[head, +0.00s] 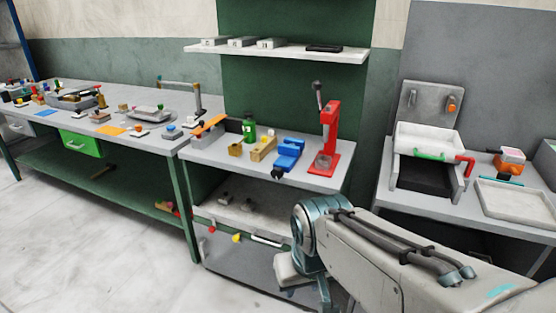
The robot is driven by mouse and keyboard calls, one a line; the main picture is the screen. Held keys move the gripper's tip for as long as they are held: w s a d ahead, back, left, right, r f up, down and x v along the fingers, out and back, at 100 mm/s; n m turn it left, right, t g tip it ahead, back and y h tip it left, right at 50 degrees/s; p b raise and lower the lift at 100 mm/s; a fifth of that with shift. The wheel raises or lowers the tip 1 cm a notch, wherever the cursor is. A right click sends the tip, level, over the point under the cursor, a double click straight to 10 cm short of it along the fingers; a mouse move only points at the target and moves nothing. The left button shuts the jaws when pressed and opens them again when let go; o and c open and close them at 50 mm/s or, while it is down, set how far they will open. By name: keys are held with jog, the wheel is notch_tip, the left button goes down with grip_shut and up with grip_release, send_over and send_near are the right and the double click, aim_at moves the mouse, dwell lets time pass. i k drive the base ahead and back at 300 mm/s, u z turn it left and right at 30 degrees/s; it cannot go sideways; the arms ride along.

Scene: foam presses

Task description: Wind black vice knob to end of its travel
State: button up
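A blue vice (288,153) stands on the grey top of the middle bench, near its front edge. Its black knob (277,173) is at the vice's lower front end, facing the bench's front edge. The knob is small in this view, and its turn position cannot be made out. My arm reaches in from the lower right and bends down in front of the bench, below and right of the vice. My gripper does not show. Nothing of mine touches the vice.
A red press (330,138) stands right of the vice. A wooden block (263,149) and a green bottle (249,128) stand left of it. A shelf (275,52) hangs above. A drawer with a white handle (268,241) is below. Floor at the left is clear.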

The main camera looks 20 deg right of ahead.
aim_at(277, 173)
jog(key=z, duration=0.45)
jog(key=i, duration=1.25)
jog(key=u, duration=0.4)
